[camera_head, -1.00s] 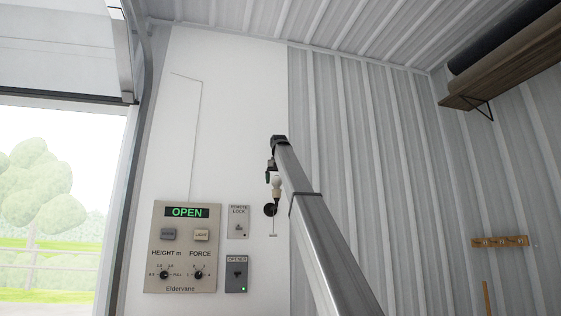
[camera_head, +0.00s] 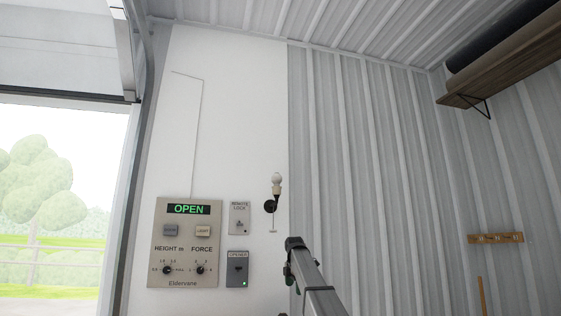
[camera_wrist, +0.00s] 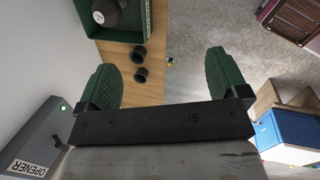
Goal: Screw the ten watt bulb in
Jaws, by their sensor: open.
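A round white bulb (camera_head: 277,178) stands upright in the pale socket (camera_head: 277,190) of a wall lamp holder with a black round base (camera_head: 269,207). Its wattage marking is too small to read. My gripper (camera_head: 290,272) is below and slightly right of the lamp holder in the head view, apart from it. In the wrist view the two green finger pads of my gripper (camera_wrist: 162,78) are wide apart with nothing between them. The bulb and lamp holder are not in the wrist view.
The control panel (camera_head: 185,243) and opener box (camera_head: 237,269) are on the wall left of my arm. The wrist view shows a wooden bench top (camera_wrist: 145,88), a green tray (camera_wrist: 100,45) and two black cups (camera_wrist: 139,55). A blue box (camera_wrist: 280,135) stands right.

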